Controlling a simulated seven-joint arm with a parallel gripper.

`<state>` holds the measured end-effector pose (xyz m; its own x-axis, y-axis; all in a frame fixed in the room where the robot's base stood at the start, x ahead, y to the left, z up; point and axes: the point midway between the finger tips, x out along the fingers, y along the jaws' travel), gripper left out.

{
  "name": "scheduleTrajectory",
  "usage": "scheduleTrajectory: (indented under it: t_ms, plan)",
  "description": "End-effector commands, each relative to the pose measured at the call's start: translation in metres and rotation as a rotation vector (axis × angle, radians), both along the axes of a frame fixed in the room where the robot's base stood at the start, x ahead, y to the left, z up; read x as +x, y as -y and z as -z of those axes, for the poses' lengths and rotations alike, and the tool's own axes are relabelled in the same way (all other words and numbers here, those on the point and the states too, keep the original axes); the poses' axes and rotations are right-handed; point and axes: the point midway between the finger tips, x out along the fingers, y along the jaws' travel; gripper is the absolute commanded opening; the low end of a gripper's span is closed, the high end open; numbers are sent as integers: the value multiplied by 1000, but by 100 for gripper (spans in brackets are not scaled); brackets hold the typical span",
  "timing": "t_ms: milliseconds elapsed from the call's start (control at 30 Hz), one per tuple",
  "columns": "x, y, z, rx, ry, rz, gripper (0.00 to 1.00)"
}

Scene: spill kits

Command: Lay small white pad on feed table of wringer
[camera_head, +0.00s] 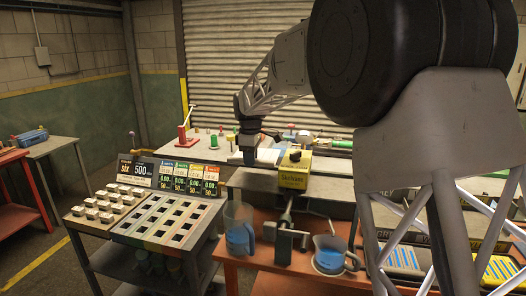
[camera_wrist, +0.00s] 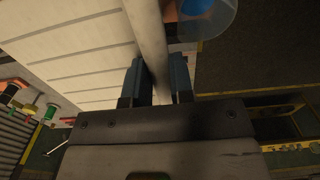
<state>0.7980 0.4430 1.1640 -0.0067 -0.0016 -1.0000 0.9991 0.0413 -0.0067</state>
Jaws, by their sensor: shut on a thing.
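My gripper (camera_head: 250,157) is over the back side of the wringer, left of its yellow block (camera_head: 293,170). In the wrist view my gripper (camera_wrist: 155,80) has its two fingers closed on a pale strip, which appears to be an edge of the small white pad (camera_wrist: 150,35). A wide white, lined surface spreads left of that strip; I cannot tell for sure whether it is the pad's face. The wringer's grey feed table (camera_head: 255,181) is a flat plate beside the yellow block and looks bare. The crank (camera_head: 286,237) is in front.
A tall jug (camera_head: 238,232) and a short jug (camera_head: 330,257), both with blue liquid, flank the crank on the orange bench. Small items crowd the back table.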

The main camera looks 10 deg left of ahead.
Motion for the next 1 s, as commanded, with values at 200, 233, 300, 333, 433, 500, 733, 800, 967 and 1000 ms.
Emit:
scheduleTrajectory:
  t_ms: [200, 233, 300, 333, 433, 500, 733, 800, 967, 1000]
  plan:
    - [-1, -5, 5, 1, 1, -2, 0]
    - [-1, -5, 5, 1, 1, -2, 0]
    - [-1, -5, 5, 1, 1, -2, 0]
    - [-1, -5, 5, 1, 1, -2, 0]
    - [-1, -5, 4, 1, 1, -2, 0]
    - [-1, -5, 4, 1, 1, -2, 0]
    - [-1, -5, 8, 0, 4, -2, 0]
    - [-1, -5, 13, 0, 4, -2, 0]
    - [-2, -5, 25, 0, 3, -2, 0]
    - [-2, -5, 29, 0, 3, -2, 0]
